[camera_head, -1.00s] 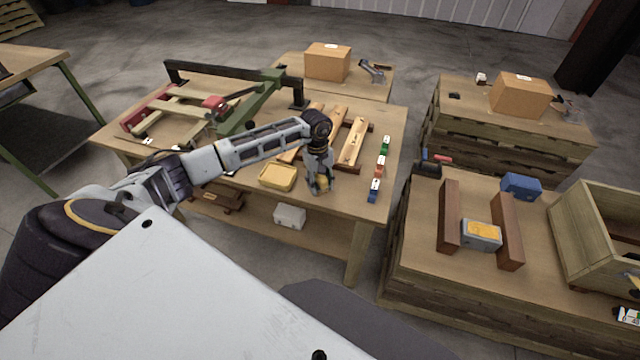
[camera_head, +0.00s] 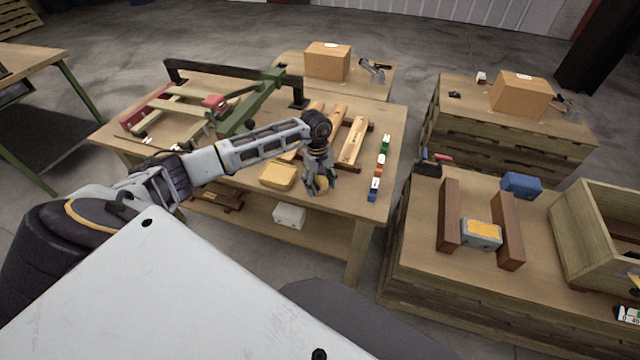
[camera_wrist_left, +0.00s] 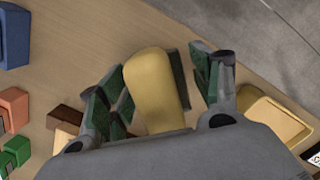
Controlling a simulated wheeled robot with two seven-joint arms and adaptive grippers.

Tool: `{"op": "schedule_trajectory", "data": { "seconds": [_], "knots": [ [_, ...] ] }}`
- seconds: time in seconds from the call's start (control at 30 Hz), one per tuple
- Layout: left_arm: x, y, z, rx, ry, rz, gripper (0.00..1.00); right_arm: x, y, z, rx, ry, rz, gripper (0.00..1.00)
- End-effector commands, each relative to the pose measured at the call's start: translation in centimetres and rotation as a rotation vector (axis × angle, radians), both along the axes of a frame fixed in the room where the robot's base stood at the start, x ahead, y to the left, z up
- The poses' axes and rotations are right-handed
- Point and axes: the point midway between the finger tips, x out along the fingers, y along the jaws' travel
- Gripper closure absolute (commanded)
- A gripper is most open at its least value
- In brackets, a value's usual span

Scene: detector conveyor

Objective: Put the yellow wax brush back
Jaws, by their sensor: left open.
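The yellow wax brush (camera_head: 322,184) is near the front edge of the wooden workbench, below my left gripper (camera_head: 321,187). In the left wrist view the rounded yellow body of the brush (camera_wrist_left: 155,88) lies between the two spread green-padded fingers of my left gripper (camera_wrist_left: 160,82). A gap shows on the right side, and the left finger is close to it. The brush's lower end is hidden by the gripper's body. My right gripper is not in view.
A yellow tray (camera_head: 277,177) is left of the gripper. Red, green and blue blocks (camera_head: 374,188) line the bench's right side. Wooden pieces (camera_head: 353,143) lie behind. A clamp frame (camera_head: 232,115) stands at the back left. Bare benchtop lies around the brush.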

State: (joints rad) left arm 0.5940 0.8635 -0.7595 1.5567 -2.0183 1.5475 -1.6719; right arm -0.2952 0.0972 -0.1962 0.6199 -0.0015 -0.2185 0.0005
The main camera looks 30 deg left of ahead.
Motion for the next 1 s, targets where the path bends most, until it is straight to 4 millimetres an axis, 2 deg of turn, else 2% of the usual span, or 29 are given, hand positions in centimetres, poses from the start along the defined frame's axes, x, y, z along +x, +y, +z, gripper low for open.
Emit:
{"op": "schedule_trajectory", "data": {
  "seconds": [0.37, 0.57, 1.0],
  "knots": [
    [0.1, 0.1, 0.6, 0.000, -0.001, 0.000, 0.36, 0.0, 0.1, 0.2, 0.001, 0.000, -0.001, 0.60],
    [0.2, 0.4, 2.8, 0.002, -0.002, 0.001, 0.36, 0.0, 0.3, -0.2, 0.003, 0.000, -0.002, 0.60],
    [0.7, 1.0, 9.2, 0.001, -0.003, 0.000, 0.36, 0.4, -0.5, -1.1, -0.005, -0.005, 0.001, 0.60]
  ]
}}
